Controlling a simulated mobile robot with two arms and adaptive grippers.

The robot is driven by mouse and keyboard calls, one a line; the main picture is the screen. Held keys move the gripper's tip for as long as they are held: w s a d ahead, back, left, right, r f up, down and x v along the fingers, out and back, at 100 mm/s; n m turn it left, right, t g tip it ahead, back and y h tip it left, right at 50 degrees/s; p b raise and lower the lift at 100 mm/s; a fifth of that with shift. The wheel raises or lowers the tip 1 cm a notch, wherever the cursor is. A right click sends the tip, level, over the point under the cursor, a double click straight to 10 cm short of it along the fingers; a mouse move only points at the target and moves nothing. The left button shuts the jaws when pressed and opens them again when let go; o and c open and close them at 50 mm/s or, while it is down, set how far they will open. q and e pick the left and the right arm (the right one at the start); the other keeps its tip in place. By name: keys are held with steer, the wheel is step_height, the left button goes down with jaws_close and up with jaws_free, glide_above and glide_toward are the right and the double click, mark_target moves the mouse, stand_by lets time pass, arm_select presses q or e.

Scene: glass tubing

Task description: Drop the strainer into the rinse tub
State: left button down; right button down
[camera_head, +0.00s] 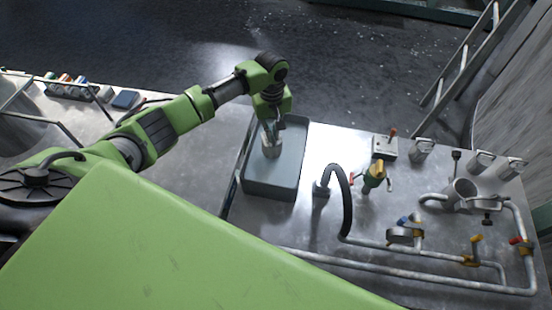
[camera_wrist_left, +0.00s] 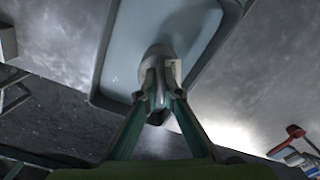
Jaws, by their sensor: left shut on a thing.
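The strainer (camera_head: 271,149) is a small pale metal piece, held at the gripper's tips over the rinse tub. It also shows in the left wrist view (camera_wrist_left: 157,54). The rinse tub (camera_head: 268,186) is a grey rectangular basin on the metal bench; its inside and rim (camera_wrist_left: 103,52) fill the upper middle of the left wrist view. My left gripper (camera_head: 270,127) points down above the tub; its fingers (camera_wrist_left: 158,92) are shut on the strainer. I cannot tell how far the strainer is above the tub's floor. My right gripper is not in view.
A black curved hose (camera_head: 341,195) stands just right of the tub. Pipes with coloured valves (camera_head: 475,250) and metal cups (camera_head: 421,149) cover the right of the bench (camera_head: 320,140). A rack of small containers (camera_head: 72,86) is at the far left.

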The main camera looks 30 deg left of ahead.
arm_select(q)
steer(key=c, duration=2.2)
jaws_free()
steer(key=shift+o, duration=0.2)
steer(key=shift+r, duration=0.1)
step_height(320, 180, up, 12)
steer(key=shift+f, duration=0.2)
